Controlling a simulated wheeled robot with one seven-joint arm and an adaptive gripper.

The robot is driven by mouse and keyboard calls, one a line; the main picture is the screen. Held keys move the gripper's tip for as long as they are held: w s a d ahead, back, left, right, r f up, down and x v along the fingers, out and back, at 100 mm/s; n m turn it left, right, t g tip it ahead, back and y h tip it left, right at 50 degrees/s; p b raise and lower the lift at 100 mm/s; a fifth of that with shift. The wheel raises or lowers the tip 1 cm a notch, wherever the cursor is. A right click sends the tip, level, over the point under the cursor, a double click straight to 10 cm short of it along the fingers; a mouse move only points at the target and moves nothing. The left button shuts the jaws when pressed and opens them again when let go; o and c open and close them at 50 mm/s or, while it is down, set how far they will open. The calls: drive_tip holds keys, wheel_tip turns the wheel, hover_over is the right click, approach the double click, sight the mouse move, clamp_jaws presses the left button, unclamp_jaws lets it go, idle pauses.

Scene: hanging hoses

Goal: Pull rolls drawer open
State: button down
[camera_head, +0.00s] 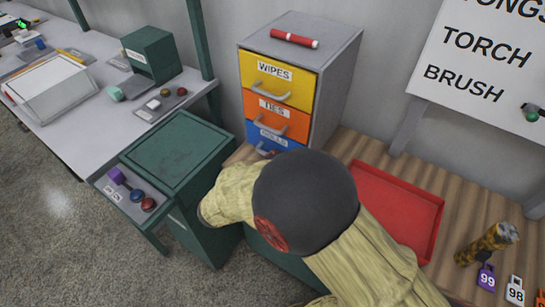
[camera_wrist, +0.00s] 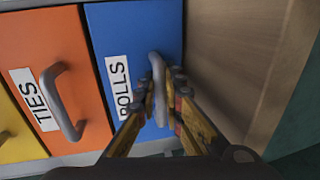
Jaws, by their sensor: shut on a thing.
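The blue rolls drawer (camera_wrist: 120,40) is the lowest in the grey drawer cabinet, and its blue front also shows in the head view (camera_head: 258,138). Its label reads ROLLS in the wrist view. My gripper (camera_wrist: 161,100) is shut on the grey handle (camera_wrist: 157,64) of this drawer, with one finger on each side. In the head view my arm hides the gripper and the lower part of the blue drawer. I cannot tell clearly whether the drawer stands out from the cabinet.
Above are the orange ties drawer (camera_head: 283,121) and yellow wipes drawer (camera_head: 275,82). A red marker (camera_head: 294,39) lies on the cabinet (camera_head: 340,55). A red tray (camera_head: 398,205) lies on the wooden bench right of my arm. A green cabinet (camera_head: 180,150) stands left.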

idle(0.7)
drive_tip(key=f+v, duration=0.1)
drive_tip(key=v, duration=0.7)
drive_tip(key=f+v, duration=0.2)
drive_tip(key=v, duration=0.6)
drive_tip(key=shift+s+a+f+b, duration=0.25)
drive_tip(key=shift+s+a+b, duration=0.1)
drive_tip(key=shift+s, duration=0.15)
drive_tip(key=c, duration=2.2)
unclamp_jaws()
drive_tip(key=v, duration=1.2)
